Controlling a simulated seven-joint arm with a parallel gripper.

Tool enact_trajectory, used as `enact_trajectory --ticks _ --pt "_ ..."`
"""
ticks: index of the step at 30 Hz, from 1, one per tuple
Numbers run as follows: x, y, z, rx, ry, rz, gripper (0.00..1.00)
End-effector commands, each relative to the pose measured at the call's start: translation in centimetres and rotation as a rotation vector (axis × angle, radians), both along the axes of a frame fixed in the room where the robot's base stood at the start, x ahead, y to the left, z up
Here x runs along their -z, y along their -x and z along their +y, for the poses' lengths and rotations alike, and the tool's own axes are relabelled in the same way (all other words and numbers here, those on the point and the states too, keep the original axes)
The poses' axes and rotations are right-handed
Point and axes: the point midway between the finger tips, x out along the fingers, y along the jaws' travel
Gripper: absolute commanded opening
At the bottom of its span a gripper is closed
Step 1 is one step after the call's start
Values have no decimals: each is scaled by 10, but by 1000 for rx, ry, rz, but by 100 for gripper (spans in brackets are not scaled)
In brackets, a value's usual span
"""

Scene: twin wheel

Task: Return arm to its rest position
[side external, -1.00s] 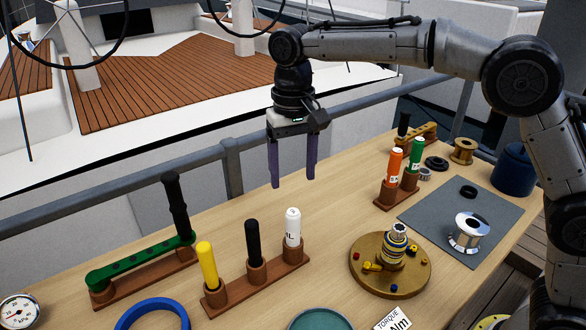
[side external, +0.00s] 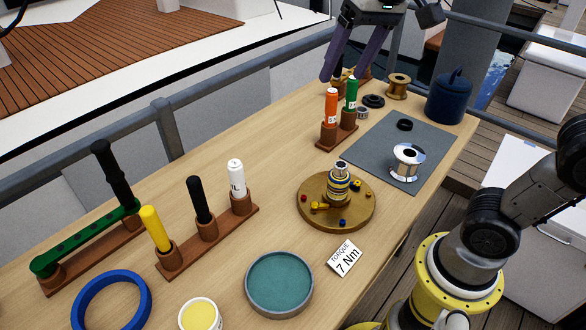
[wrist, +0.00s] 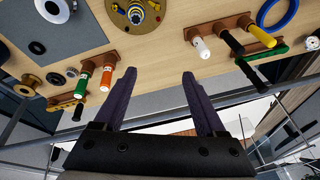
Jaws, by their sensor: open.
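My gripper (side external: 362,62) shows at the top of the side view, with its two dark purple fingers pointing down near the far end of the bench. The fingers stand apart. In the wrist view my gripper (wrist: 160,85) is open with nothing between its fingers, and bare wooden bench top (wrist: 165,60) shows beyond the tips. Much of the arm above the gripper is outside the side view. Part of my lower arm (side external: 490,235) shows at the right.
Orange (side external: 331,105) and green (side external: 351,92) bottles stand in a rack. A brass disc (side external: 310,208) bears a geared stack. A grey mat (side external: 365,150) holds a silver spool (side external: 407,160). A blue pot (side external: 450,98) stands far right. White, black and yellow tools stand front left. A rail (side external: 165,128) runs behind.

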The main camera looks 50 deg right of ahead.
Motion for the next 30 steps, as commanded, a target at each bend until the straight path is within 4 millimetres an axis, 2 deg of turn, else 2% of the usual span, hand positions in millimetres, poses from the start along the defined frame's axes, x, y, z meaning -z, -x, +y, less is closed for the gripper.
enact_trajectory --ticks 1,6,9,12,16,18,30 --pt "4 22 -9 -5 7 -30 73" --pt "34 78 -27 -61 47 -107 73" --pt "60 105 -32 -107 78 -142 73" --pt "86 123 -35 -163 109 -159 73" --pt "115 133 -35 -243 142 -153 73" --pt "122 132 -35 -287 161 -157 73" --pt "118 128 -35 -320 178 -177 73"
